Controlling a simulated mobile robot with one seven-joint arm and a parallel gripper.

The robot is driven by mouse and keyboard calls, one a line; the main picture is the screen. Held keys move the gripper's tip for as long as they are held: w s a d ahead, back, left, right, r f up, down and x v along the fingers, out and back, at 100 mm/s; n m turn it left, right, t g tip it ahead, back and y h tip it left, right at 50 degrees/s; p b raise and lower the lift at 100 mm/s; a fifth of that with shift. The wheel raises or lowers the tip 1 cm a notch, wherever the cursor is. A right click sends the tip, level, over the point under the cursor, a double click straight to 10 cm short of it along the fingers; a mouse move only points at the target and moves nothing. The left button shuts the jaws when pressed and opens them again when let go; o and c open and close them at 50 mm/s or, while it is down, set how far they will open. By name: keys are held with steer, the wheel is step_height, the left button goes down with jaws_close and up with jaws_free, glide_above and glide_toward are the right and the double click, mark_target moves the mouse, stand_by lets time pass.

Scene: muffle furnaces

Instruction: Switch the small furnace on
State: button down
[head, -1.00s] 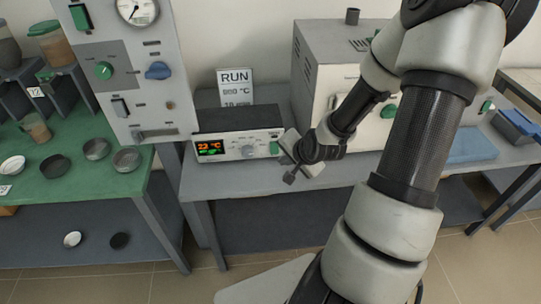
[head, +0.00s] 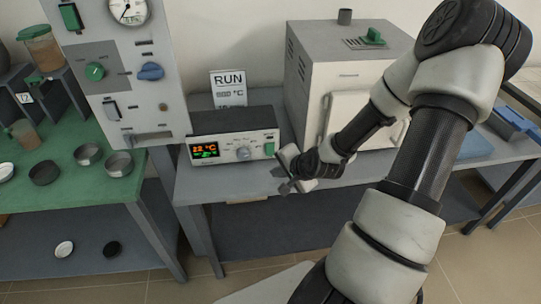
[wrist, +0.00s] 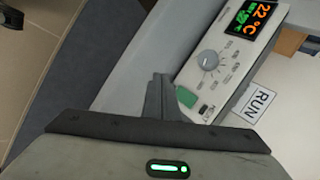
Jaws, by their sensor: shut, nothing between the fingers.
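The small beige furnace (head: 308,88) stands on the grey bench, its front door (head: 345,112) partly hidden by my arm. A control box (head: 205,122) with a lit display (head: 204,150) sits to its left. The display also shows in the wrist view (wrist: 252,18), reading about 22 °C. A grey knob (head: 243,154) and a green switch (head: 269,149) are on the box's front. The switch also shows in the wrist view (wrist: 186,96), just beyond my fingers. My gripper (head: 284,184) is shut and empty, in front of and slightly below the box's right end. I cannot tell whether it touches the switch.
A RUN card (head: 228,86) stands behind the control box. A tall grey panel (head: 120,72) with a gauge, knobs and switches rises at left. A green table (head: 75,205) with several small dishes is at far left. A blue item (head: 515,124) lies at far right.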

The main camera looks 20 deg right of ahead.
steer(key=shift+w+d+f+b, duration=0.1)
steer(key=shift+w+d, duration=0.2)
steer(key=shift+w, duration=0.65)
steer(key=shift+w+d+f+b, duration=0.15)
steer(key=shift+w+d, duration=0.1)
steer(key=shift+w, duration=0.75)
steer(key=shift+w+d+f+b, duration=0.1)
steer(key=shift+w+d, duration=0.2)
steer(key=shift+w, duration=0.65)
steer(key=shift+w, duration=0.1)
steer(key=shift+w+d, duration=0.1)
steer(key=shift+w, duration=0.2)
steer(key=shift+w+d+f, duration=0.1)
steer(key=shift+w, duration=0.2)
steer(key=shift+s, duration=0.1)
stand_by(0.5)
steer(key=shift+s+a+p, duration=0.2)
steer(key=shift+s+p, duration=0.2)
steer(key=shift+s, duration=0.25)
steer(key=shift+s+a+r+p, duration=0.15)
steer(key=shift+s+a+p, duration=0.1)
steer(key=shift+s, duration=0.55)
steer(key=shift+s+a+r+p, duration=0.1)
steer(key=shift+s+a+p, duration=0.15)
steer(key=shift+s, duration=0.55)
steer(key=shift+s+a+r+p, duration=0.15)
steer(key=shift+s+a+p, duration=0.1)
steer(key=shift+s, duration=0.55)
